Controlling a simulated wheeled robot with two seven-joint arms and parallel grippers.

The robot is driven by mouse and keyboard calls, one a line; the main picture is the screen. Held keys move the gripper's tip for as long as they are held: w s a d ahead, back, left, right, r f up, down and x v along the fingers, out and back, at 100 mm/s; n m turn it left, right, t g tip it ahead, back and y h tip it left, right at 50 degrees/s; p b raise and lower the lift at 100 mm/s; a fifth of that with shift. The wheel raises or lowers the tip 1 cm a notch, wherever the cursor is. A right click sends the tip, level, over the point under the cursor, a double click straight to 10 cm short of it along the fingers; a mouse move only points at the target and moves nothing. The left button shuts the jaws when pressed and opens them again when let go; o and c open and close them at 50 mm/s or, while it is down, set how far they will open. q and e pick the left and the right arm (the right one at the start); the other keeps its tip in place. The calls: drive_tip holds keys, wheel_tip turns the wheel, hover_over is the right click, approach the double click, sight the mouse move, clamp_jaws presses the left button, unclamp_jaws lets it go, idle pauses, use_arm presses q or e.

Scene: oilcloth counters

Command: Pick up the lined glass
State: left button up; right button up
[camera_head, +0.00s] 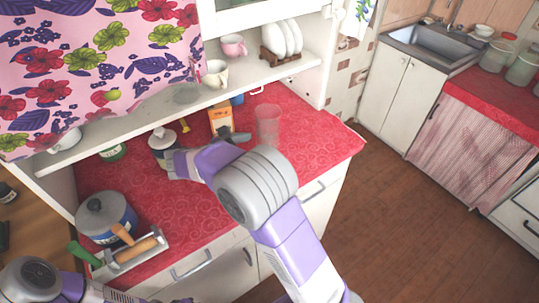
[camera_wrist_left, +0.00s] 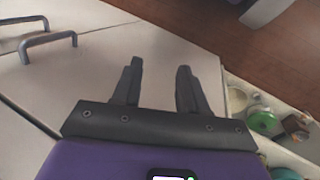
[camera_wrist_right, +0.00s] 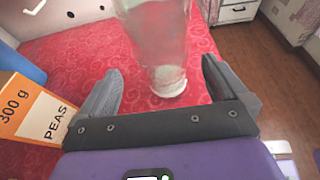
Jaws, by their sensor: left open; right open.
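The lined glass (camera_head: 268,125) is a clear, faintly pinkish tumbler standing upright on the red counter, right of the peas carton. In the right wrist view the glass (camera_wrist_right: 158,35) is ahead of my right gripper (camera_wrist_right: 162,72), its base appearing between the fingertips. The right gripper is open and empty; whether the glass is inside its jaws I cannot tell. In the head view the right gripper (camera_head: 240,136) is partly hidden by its own arm. My left gripper (camera_wrist_left: 159,66) is open and empty, low in front of the white cabinet doors.
The orange peas carton (camera_head: 220,121) stands close left of the right gripper. A white-lidded jar (camera_head: 162,142), a blue pot (camera_head: 105,216) and a tray with a rolling pin (camera_head: 135,250) are further left. The shelf (camera_head: 240,84) overhangs behind. Counter right of the glass is clear.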

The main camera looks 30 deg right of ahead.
drive_tip(key=x, duration=0.2)
drive_tip(key=b+x, duration=0.1)
drive_tip(key=x, duration=0.1)
drive_tip(key=b+x, duration=0.1)
drive_tip(key=x, duration=0.1)
drive_tip(key=shift+s+a+f, duration=0.1)
drive_tip(key=shift+s+f, duration=0.15)
drive_tip(key=shift+f, duration=0.05)
drive_tip(key=shift+r, duration=0.1)
drive_tip(key=c, duration=1.1)
drive_tip(key=shift+c, duration=0.2)
drive_tip(key=shift+r, duration=0.1)
